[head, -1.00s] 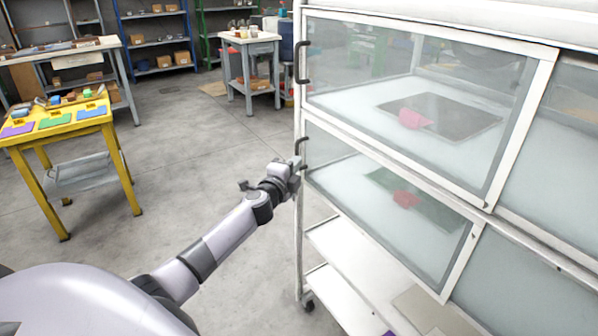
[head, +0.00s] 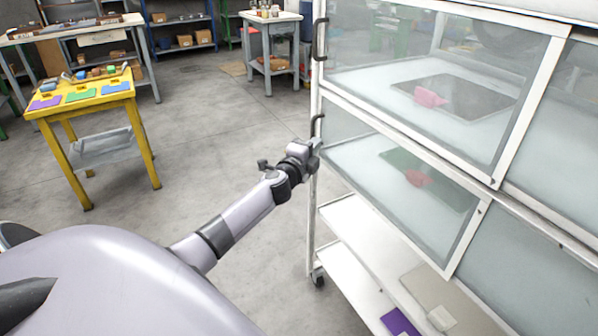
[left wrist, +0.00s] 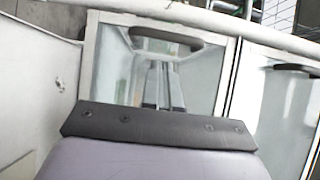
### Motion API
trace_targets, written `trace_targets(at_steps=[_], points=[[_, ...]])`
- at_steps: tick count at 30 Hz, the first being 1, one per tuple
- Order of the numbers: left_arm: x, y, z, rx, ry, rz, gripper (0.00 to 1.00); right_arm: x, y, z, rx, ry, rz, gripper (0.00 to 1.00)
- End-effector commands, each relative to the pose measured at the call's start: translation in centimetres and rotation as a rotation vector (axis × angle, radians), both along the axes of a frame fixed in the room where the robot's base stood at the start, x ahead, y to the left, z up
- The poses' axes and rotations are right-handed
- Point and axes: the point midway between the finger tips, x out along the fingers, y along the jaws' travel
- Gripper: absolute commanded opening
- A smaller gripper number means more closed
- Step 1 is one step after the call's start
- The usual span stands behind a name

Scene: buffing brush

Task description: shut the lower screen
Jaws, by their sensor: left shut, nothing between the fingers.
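The lower screen (head: 350,175) is a clear framed pane on the lower level of the white cabinet, covering its left part. Its dark handle (head: 316,124) is at the pane's left edge. My left gripper (head: 317,146) is shut and empty at that edge, just below the handle. In the left wrist view the shut fingers (left wrist: 160,75) point at a framed pane with a dark handle (left wrist: 165,38). Whether the fingertips touch the frame cannot be told. My right gripper is not in view.
The upper screen (head: 360,55) with its own handle (head: 319,40) is above. A pink brush-like item (head: 430,97) and a red one (head: 416,178) sit behind the panes. Open shelves (head: 352,225) are below. A yellow table (head: 137,105) stands left; the floor between is clear.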

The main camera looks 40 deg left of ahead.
Motion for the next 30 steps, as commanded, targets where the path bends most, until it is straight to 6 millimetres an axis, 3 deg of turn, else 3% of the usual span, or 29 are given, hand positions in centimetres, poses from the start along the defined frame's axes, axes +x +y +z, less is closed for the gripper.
trace_targets(at_steps=[4,21,30], points=[[-0.3,-0.1,0.0,0.000,0.001,-0.002,0.00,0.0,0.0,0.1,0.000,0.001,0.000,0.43],[-8.2,-2.1,0.0,-0.001,0.001,-0.003,0.00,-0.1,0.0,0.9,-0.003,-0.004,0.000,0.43],[-9.7,-2.4,0.0,-0.001,0.000,-0.001,0.00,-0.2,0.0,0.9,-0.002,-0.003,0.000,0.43]])
